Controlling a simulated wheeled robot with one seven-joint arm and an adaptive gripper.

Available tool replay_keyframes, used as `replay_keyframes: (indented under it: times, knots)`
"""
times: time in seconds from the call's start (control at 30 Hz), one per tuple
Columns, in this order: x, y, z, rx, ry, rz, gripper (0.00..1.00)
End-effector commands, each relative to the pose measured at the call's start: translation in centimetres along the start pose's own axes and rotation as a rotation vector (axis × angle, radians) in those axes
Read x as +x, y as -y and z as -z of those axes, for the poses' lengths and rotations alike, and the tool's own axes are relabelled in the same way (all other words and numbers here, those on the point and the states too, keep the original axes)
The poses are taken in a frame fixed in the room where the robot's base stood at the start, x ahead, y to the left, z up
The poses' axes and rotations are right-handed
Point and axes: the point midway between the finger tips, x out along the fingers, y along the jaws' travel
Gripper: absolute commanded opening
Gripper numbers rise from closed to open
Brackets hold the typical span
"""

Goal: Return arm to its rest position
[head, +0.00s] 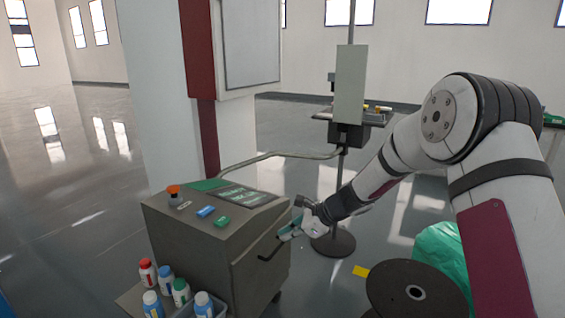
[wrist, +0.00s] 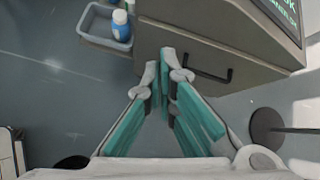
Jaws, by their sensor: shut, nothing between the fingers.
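My gripper (head: 291,229) is at the end of my arm, which reaches in from the right in the head view. It is close to the right side of the grey control cabinet (head: 205,245), near a black handle (head: 270,250). In the wrist view my gripper (wrist: 164,62) has its teal-padded fingers closed together at the tips with nothing between them. The handle (wrist: 208,74) shows just right of the fingertips there, on the cabinet (wrist: 185,38). The fingertips overlap the cabinet in the picture; whether they touch it I cannot tell.
Several bottles (head: 180,292) stand beside the cabinet, some in a grey bin (wrist: 103,38). A black reel (head: 385,290) and a green bag (head: 440,252) lie below my arm. A pole stand with a round base (head: 333,243) is behind the gripper. Floor is clear at left.

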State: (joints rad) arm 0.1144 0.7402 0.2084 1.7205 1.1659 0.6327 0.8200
Motion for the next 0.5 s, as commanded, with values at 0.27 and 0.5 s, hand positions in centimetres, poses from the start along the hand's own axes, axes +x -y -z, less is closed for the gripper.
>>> replay_keyframes:
  times: [0.27, 0.5]
  knots:
    - [-10.3, -6.5, -5.8, -0.467, -0.058, -0.113, 0.0]
    - [-18.3, -13.8, -7.5, -0.819, -0.13, -0.23, 0.0]
